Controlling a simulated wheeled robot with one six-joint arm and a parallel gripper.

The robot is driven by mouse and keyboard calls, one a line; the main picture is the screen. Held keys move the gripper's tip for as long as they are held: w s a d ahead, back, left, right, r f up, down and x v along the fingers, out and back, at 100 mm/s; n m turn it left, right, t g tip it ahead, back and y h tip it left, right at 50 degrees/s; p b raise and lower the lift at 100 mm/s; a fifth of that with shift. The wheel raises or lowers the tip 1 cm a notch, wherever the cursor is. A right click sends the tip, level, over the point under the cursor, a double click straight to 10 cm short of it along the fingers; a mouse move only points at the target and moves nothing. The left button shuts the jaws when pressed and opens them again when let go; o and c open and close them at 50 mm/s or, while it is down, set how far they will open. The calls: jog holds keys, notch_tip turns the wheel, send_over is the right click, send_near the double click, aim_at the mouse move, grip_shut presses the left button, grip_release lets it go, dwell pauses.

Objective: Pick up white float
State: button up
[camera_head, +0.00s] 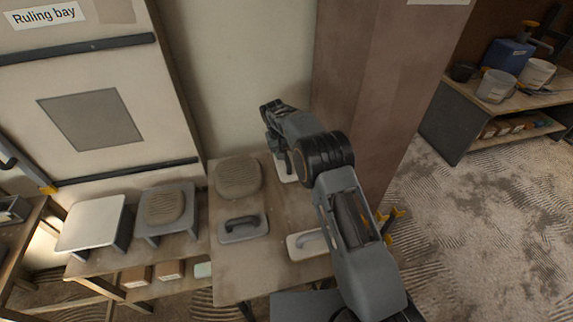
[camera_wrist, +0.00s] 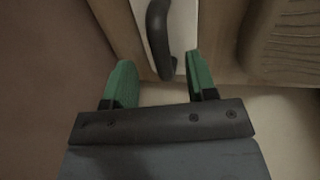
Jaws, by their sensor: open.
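A white float with a dark handle (camera_wrist: 158,40) shows in the wrist view, its pale plate (camera_wrist: 183,22) partly cut off by the top edge. In the head view, a white float (camera_head: 291,178) at the back of the bench is mostly hidden by my arm. Another pale float (camera_head: 296,249) with a light grey handle lies near the bench's front, partly behind my arm. My gripper (camera_wrist: 160,76) is open and empty, its green fingers apart. The handle's near end lies ahead of the gap between them; I cannot tell its depth or any contact.
A grey float (camera_head: 242,231) with a dark handle and a brown ridged pad (camera_head: 238,178) lie on the wooden bench (camera_head: 238,282). A brown pillar (camera_head: 365,80) rises close by on the right. A wall stands directly behind the bench. Open floor lies to the right.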

aim_at(287, 159)
jog(key=shift+d+f+p, duration=0.15)
jog(key=shift+d+f, duration=0.05)
jog(key=shift+f, duration=0.6)
jog(key=shift+d+f+p, duration=0.15)
jog(key=shift+f+p, duration=0.05)
jog(key=shift+f, duration=0.6)
jog(key=shift+d+f+p, duration=0.15)
jog(key=shift+d+f, duration=0.05)
jog(key=shift+f, duration=0.6)
grip_shut()
